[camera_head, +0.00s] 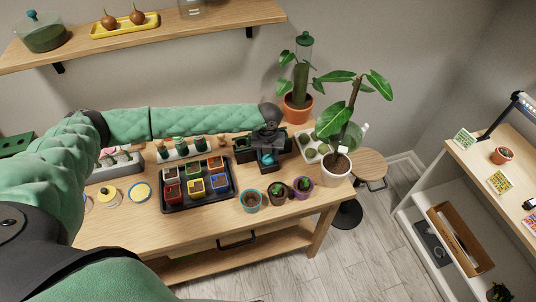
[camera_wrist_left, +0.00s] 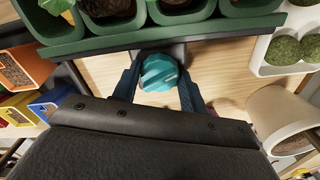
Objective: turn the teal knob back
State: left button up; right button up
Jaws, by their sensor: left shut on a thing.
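The teal knob (camera_wrist_left: 160,72) is round with a ridged edge and sits at the front of a dark green planter (camera_wrist_left: 90,42), which holds several pots. My left gripper (camera_wrist_left: 160,80) is shut on the knob, one dark finger on each side of it. In the head view my left arm reaches across the table from the left, and the teal knob (camera_head: 266,158) shows just below the dark wrist. The wrist hides much of the planter there. The knob's marking, if any, is too small to read. My right gripper is not in view.
A black tray (camera_head: 203,205) of coloured pots lies left of the gripper. Several small pots, one a teal pot (camera_head: 250,200), stand in front. A white pot (camera_head: 336,170) with a tall plant stands right. The table's front left strip (camera_head: 130,235) is clear.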

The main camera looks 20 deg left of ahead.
pick_arm(q)
jog(key=n, duration=0.3)
jog(key=shift+r+n, duration=0.1)
jog(key=shift+n, duration=0.3)
jog(key=n, duration=0.3)
jog(key=shift+n, duration=0.3)
jog(key=n, duration=0.3)
jog(key=shift+n, duration=1.3)
jog(key=shift+w+r, duration=0.1)
jog(key=o, duration=0.7)
jog(key=shift+d, duration=0.1)
